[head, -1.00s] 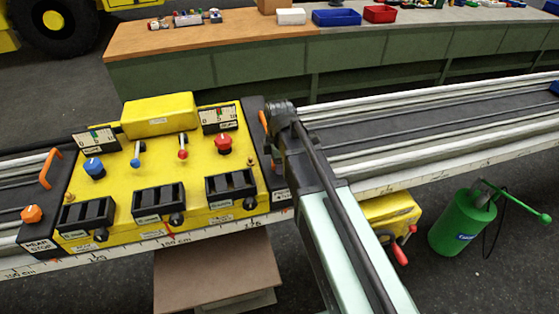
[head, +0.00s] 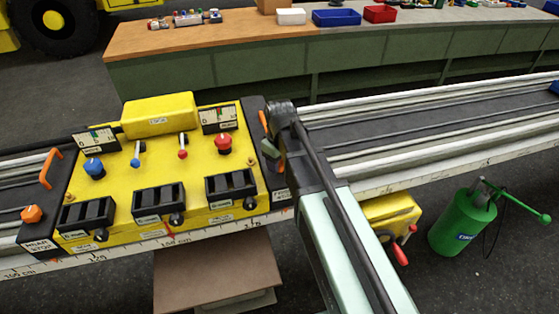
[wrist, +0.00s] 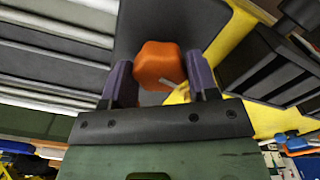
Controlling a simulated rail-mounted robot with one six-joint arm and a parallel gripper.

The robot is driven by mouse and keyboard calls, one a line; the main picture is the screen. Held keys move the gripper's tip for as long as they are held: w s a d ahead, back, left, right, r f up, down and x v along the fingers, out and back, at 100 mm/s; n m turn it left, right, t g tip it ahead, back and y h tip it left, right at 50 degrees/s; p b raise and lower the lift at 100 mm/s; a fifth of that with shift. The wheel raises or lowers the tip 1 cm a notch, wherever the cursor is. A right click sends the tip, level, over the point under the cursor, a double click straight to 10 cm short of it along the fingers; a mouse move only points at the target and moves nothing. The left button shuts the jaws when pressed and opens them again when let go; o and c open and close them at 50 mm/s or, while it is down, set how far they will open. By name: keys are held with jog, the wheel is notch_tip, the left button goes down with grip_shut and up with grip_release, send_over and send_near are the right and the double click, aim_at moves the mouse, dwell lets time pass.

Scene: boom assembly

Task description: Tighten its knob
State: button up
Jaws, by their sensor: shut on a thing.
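An orange faceted knob (wrist: 158,65) sits between the two purple-grey fingers of my gripper (wrist: 160,78) in the wrist view. The gripper is shut on it. A dark plate lies behind the knob, with the yellow panel beside it. In the head view my arm covers this knob and the fingers, at the right end of the yellow control panel (head: 120,188). Another orange knob (head: 32,214) stands uncovered on the black stop plate at the panel's left end.
The panel carries a blue knob (head: 94,168), a red knob (head: 223,143), small levers and black switch blocks. Orange handles stand at both ends. The rail (head: 430,135) runs on to the right. A green canister (head: 463,225) stands on the floor at the right.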

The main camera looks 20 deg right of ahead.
jog(key=m, duration=0.4)
jog(key=shift+m, duration=0.3)
jog(key=m, duration=0.3)
jog(key=shift+m, duration=0.4)
jog(key=m, duration=0.3)
jog(key=shift+m, duration=2)
jog(key=o, duration=0.9)
